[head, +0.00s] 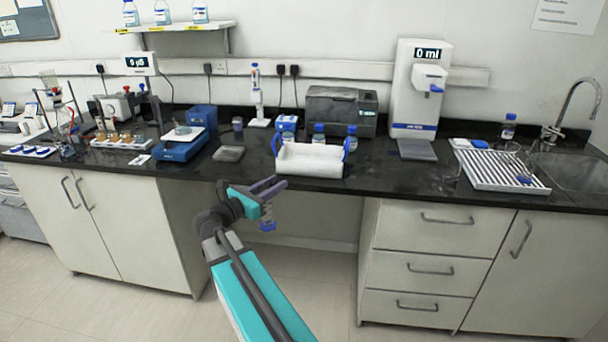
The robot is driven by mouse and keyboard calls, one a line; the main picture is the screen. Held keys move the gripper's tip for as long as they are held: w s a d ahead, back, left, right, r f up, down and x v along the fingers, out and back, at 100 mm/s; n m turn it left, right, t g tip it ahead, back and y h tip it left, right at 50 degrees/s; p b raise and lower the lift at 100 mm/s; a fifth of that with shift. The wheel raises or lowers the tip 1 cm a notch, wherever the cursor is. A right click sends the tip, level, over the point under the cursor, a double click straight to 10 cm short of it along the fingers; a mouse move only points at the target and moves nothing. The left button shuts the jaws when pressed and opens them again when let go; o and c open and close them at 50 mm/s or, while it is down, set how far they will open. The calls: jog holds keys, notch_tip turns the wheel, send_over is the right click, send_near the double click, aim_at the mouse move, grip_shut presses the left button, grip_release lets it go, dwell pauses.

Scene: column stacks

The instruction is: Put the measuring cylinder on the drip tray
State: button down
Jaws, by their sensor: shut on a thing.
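My gripper (268,187) is shut on a small upright thing with a blue base, which looks like the measuring cylinder (268,214). It hangs below the jaws, in front of the bench's front edge, over the open knee space. Its top is hidden by the jaws. The drip tray (416,150) is the grey plate at the foot of the white dispenser (407,100), whose display reads 0 ml. The tray looks empty. It is to the right of my gripper and farther back, on the black bench top.
A white rack with blue ends (310,160) stands on the bench between my gripper and the drip tray, with blue-capped bottles behind it. A draining rack (500,170) and sink (580,172) are at right. Black bench top (385,180) is clear before the dispenser.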

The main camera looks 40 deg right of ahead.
jog(key=a+f+n+t+y, duration=0.1)
jog(key=a+f+n+t, duration=0.2)
jog(key=a, duration=1.4)
jog(key=w+a+f+n+t+y, duration=0.1)
jog(key=a+f+t, duration=0.4)
jog(key=a, duration=1.2)
jog(key=shift+w+f+n+y, duration=0.3)
jog(key=shift+f+n+y, duration=0.5)
jog(key=shift+n, duration=0.1)
jog(key=shift+a, duration=0.1)
